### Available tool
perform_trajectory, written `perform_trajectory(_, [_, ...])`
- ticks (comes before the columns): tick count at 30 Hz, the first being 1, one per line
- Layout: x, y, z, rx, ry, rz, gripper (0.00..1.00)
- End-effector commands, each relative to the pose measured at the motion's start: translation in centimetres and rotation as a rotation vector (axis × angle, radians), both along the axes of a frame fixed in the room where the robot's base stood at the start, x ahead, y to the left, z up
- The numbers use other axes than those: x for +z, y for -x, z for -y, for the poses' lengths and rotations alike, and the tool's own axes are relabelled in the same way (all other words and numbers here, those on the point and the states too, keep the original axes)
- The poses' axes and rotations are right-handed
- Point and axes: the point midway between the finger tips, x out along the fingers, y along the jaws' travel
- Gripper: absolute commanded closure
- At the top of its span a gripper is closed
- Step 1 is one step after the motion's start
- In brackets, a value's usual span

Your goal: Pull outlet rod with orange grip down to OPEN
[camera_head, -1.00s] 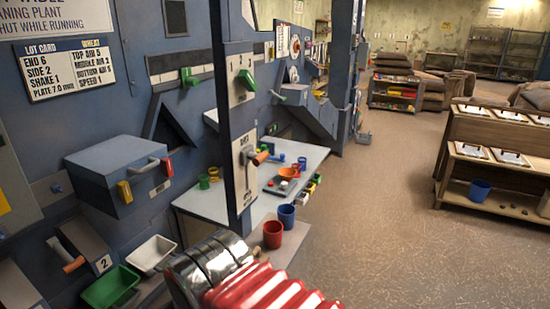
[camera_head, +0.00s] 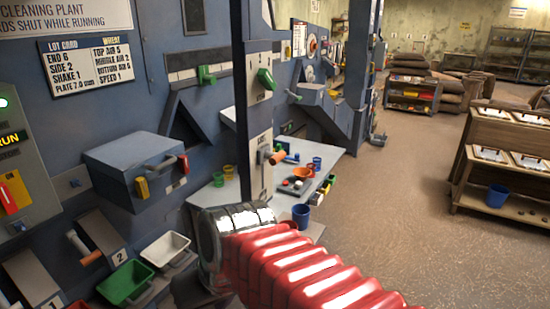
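A short rod with an orange grip (camera_head: 277,157) sticks out from a pale slotted plate (camera_head: 259,172) on the dark blue post. It sits near the upper part of the slot. The plate's lettering is too small to read. A second orange-brown grip (camera_head: 80,244) is on a lever at the lower left, beside the number 2 plate. My arm's red bellows and chrome section cross the bottom middle, below the post. My gripper's fingers do not show, so I cannot see their state or their distance from the rod.
A green knob (camera_head: 265,79) is higher on the post. Behind it stands a pale table (camera_head: 225,195) with cups and small parts. A blue cup (camera_head: 300,215) is near my arm. Green (camera_head: 126,283) and white (camera_head: 165,249) bins are at lower left.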

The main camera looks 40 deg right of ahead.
Motion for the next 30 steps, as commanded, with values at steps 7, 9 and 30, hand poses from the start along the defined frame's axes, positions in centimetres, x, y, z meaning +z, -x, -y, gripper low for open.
perform_trajectory(7, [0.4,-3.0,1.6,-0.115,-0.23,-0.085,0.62])
perform_trajectory(9, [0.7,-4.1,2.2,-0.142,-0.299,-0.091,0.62])
perform_trajectory(30, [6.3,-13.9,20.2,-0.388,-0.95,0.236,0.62])
